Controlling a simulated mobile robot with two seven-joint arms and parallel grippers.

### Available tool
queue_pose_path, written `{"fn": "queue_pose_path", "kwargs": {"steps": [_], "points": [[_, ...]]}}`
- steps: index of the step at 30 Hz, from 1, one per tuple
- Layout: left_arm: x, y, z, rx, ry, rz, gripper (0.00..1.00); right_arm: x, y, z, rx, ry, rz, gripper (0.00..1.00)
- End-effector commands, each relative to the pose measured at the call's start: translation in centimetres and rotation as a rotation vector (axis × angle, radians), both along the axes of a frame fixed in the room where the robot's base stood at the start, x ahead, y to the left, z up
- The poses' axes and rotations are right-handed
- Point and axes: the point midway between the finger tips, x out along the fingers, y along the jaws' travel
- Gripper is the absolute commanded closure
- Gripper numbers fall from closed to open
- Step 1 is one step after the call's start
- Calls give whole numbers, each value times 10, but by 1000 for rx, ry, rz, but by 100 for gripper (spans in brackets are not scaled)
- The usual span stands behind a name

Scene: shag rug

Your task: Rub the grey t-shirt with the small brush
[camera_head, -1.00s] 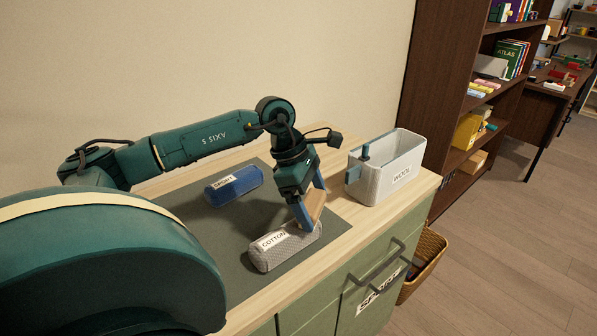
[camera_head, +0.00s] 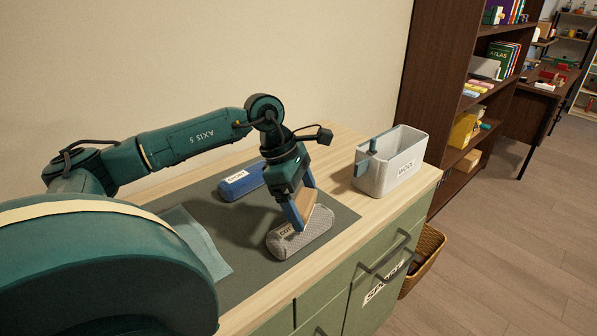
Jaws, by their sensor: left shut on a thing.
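A grey, finely patterned roll (camera_head: 316,234) with a COTTON label lies on the dark mat (camera_head: 237,284). It looks like the grey t-shirt rolled up. My left gripper (camera_head: 299,211) is shut on a small tan wooden piece, which appears to be the small brush (camera_head: 307,200). The gripper points down over the roll's upper left part, and its fingertips overlap the label in the picture. The brush's lower side is hidden, so I cannot tell whether it touches the cloth. My right gripper is not in view.
A blue labelled roll (camera_head: 241,183) lies behind on the mat. A pale blue cloth (camera_head: 197,247) lies at left, partly behind my arm. A white WOOL bin (camera_head: 405,166) with a blue-handled item stands at right. A basket (camera_head: 427,255) sits beside the green cabinet.

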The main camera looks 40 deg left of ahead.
Motion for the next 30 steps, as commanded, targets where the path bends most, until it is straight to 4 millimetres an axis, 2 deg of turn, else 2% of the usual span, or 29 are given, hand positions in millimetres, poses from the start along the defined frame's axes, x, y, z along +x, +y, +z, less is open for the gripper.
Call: {"fn": "queue_pose_path", "kwargs": {"steps": [1,18,30], "points": [[1,1,15,2,-8,1,35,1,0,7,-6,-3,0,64],[-3,6,65,0,-7,13,35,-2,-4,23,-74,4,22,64],[-4,7,70,0,-7,14,35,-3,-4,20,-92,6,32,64]]}}
